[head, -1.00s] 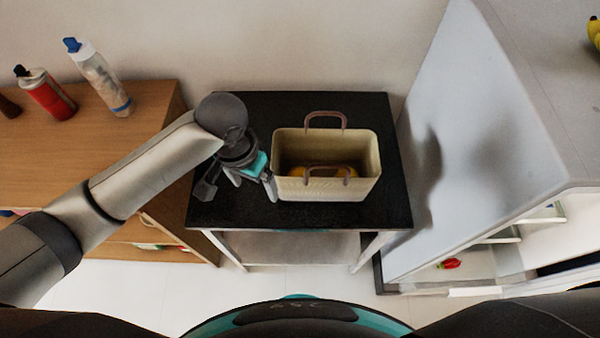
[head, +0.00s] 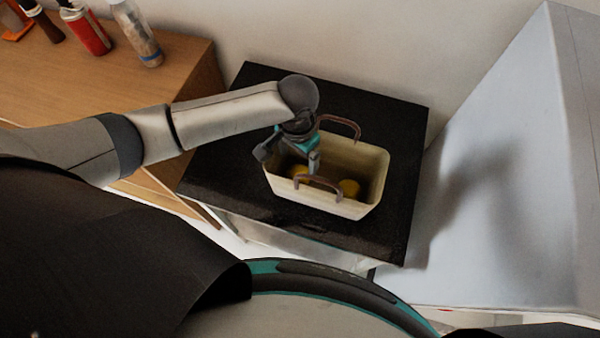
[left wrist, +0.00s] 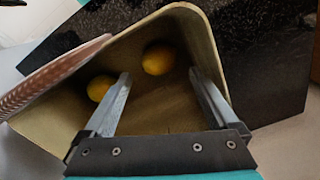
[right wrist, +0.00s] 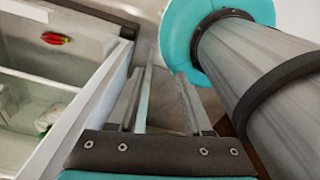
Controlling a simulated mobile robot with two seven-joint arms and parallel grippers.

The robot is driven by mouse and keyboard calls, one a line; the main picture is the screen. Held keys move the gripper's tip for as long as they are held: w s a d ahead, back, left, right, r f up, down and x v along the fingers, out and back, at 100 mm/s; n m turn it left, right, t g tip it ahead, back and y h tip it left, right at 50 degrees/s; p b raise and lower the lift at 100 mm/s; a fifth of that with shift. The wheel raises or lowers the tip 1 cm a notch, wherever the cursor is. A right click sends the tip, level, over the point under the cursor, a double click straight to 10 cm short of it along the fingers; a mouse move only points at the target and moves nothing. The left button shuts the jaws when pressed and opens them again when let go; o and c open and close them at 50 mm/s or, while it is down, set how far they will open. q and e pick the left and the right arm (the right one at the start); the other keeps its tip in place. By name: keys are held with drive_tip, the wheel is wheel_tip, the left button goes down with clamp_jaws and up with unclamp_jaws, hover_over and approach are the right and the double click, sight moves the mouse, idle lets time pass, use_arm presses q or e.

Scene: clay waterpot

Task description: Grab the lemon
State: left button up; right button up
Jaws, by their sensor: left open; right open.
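Two yellow lemons lie inside a cream basket (head: 375,165) with two brown handles. In the head view one lemon (head: 298,171) is at the left and the other (head: 349,188) at the right. My left gripper (head: 312,166) reaches in over the basket's left part, fingers down and partly hidden. In the left wrist view its open, empty fingers (left wrist: 160,78) reach into the basket. One lemon (left wrist: 158,59) shows between and beyond the fingertips; the other (left wrist: 100,87) is partly behind the left finger. My right gripper (right wrist: 160,75) is open and empty, away from the basket.
The basket stands on a black-topped table (head: 235,125). Its handles (head: 340,124) rise close to my left gripper. A wooden cabinet (head: 165,85) with bottles is at the left, a grey-white cabinet (head: 500,190) at the right. An open compartment (right wrist: 30,110) lies beside my right gripper.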

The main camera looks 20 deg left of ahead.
sight(299, 170)
use_arm(q)
wheel_tip(299, 170, down, 7)
drive_tip(key=shift+w+d+f+b, duration=0.1)
drive_tip(key=shift+w+f+b, duration=0.05)
drive_tip(key=shift+b, duration=0.6)
drive_tip(key=c, duration=1.2)
